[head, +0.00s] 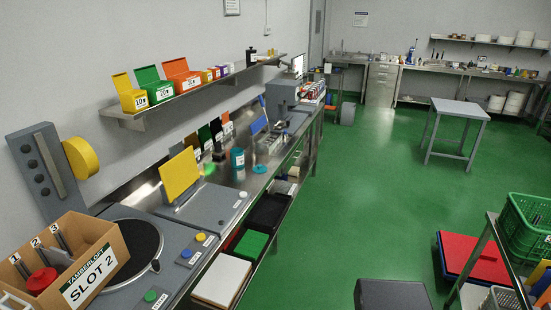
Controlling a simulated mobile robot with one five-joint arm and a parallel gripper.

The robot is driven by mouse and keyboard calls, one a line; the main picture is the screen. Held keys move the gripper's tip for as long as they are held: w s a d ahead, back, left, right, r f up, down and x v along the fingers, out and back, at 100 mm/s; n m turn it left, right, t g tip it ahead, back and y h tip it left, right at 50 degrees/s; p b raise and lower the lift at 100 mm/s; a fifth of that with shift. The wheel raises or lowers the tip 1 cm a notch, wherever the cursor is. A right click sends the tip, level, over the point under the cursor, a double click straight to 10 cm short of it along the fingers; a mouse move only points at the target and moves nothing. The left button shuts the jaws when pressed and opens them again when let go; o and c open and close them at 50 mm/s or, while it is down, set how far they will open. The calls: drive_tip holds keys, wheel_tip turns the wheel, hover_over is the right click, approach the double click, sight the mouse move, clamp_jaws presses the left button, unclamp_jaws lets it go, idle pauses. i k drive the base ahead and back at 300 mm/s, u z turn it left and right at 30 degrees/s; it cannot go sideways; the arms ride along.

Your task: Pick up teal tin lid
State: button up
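A small flat teal disc (259,169), which looks like the teal tin lid, lies on the steel counter (222,182) near its front edge. Just left of it stands an upright teal tin (237,158) with a pale label; the two look slightly apart. The disc is small here, so its details are hard to tell. My gripper is not in view.
Left of the tin are a grey machine with a yellow plate (180,174) and a cardboard box (75,258) marked SLOT 2. A wall shelf (205,88) with coloured boxes hangs above. Green floor (350,200) is clear right of the counter; a grey table (458,108) stands farther back.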

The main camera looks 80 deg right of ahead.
sight(259, 169)
drive_tip(key=u, duration=0.05)
drive_tip(key=k, duration=0.1)
drive_tip(key=z, duration=2.6)
drive_tip(key=k, duration=0.95)
drive_tip(key=u, duration=0.15)
drive_tip(key=i, duration=0.9)
drive_tip(key=z, duration=0.05)
